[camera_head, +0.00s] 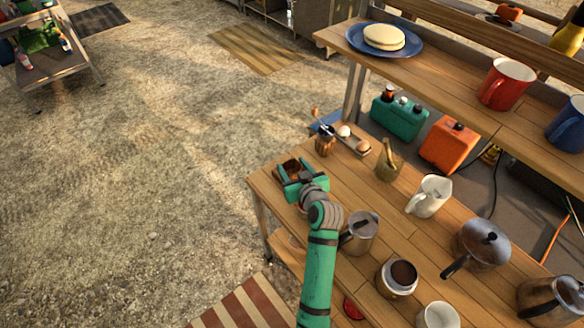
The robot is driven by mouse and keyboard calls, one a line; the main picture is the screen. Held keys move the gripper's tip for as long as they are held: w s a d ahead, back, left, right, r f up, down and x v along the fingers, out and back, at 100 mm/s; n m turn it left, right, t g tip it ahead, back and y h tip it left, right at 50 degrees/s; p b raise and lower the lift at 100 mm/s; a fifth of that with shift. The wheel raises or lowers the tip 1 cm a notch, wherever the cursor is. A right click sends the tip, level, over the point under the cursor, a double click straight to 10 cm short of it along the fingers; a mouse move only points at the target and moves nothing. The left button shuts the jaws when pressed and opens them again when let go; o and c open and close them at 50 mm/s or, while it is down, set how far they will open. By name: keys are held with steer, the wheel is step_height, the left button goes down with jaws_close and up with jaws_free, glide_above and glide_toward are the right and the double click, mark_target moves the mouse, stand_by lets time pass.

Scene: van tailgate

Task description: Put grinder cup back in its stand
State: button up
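My gripper (298,182) is low at the left end of the wooden table. Its green fingers are at a small dark brown, wooden-looking piece (291,167), which they partly cover. I cannot tell whether this piece is the stand or whether a cup is in it or in my fingers. No grinder cup shows clearly. A round metal cup with a pale rim and dark brown contents (403,272) stands at the table's front; I cannot tell if it belongs to the grinder.
A steel jug (358,236) stands close right of my arm. A raised shelf (440,82) overhangs behind. Gravel lies left.

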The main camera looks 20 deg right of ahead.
steer(key=o, duration=0.4)
steer(key=shift+a, duration=0.1)
steer(key=shift+w, duration=0.1)
steer(key=v, duration=0.7)
steer(key=shift+s+r, duration=0.1)
steer(key=shift+s, duration=0.2)
